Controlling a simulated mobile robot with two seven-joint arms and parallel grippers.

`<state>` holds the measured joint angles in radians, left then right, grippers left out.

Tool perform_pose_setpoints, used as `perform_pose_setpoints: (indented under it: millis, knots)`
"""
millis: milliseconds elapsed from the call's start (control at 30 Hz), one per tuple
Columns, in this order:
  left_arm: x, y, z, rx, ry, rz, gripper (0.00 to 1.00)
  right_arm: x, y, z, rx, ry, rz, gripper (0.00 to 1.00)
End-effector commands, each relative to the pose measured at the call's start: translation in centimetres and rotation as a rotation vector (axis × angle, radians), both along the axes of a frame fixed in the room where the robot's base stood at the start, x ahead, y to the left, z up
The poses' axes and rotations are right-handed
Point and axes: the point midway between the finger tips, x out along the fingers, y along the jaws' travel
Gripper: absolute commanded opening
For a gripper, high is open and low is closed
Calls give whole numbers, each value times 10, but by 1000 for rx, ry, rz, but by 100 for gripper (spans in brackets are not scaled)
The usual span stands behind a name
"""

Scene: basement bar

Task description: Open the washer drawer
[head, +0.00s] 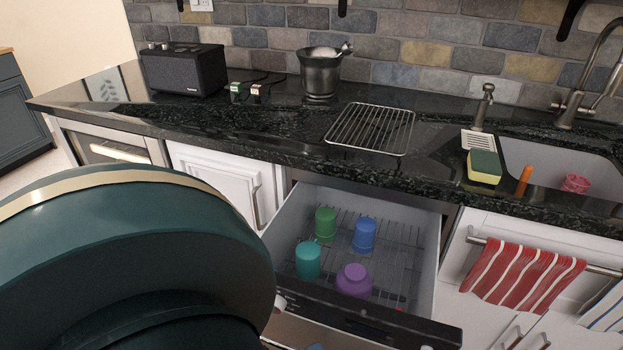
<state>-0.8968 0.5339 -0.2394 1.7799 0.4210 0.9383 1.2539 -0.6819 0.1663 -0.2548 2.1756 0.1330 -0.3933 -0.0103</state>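The washer drawer (428,250) under the black counter is pulled out, and its inside is open to view. Its dark front panel (385,325) faces me at the lower edge of the head view. A green cup (325,224), a blue cup (364,235), a teal cup (307,260) and a purple cup (354,279) stand on the wire rack in it. A large dark teal link of my arm fills the lower left and hides the drawer's left front corner. I make out neither gripper's fingers.
The counter (240,125) holds a black speaker (184,69), a metal bucket (321,76), a wire rack (370,128) and a sponge (484,167) by the sink (545,160). A red striped towel (521,275) hangs right of the drawer. A white cabinet door (215,175) is to its left.

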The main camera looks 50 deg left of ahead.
Motion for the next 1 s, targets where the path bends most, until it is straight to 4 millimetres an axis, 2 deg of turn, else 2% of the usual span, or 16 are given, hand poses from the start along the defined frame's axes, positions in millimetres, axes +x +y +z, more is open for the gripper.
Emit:
perform_pose_setpoints:
  millis: [200,233,500,867,1000]
  knots:
    - [0,0,0,0,-2,0,0,0,0,0,1,1,1,36]
    - [0,0,0,0,-2,0,12,-1,0,0,1,0,0,36]
    - [0,0,0,0,-1,0,32,-1,0,0,2,1,0,36]
    - [0,0,0,-1,0,0,32,0,0,2,3,-2,-1,36]
    - [-8,2,-2,0,2,-1,32,0,0,1,3,-2,-1,36]
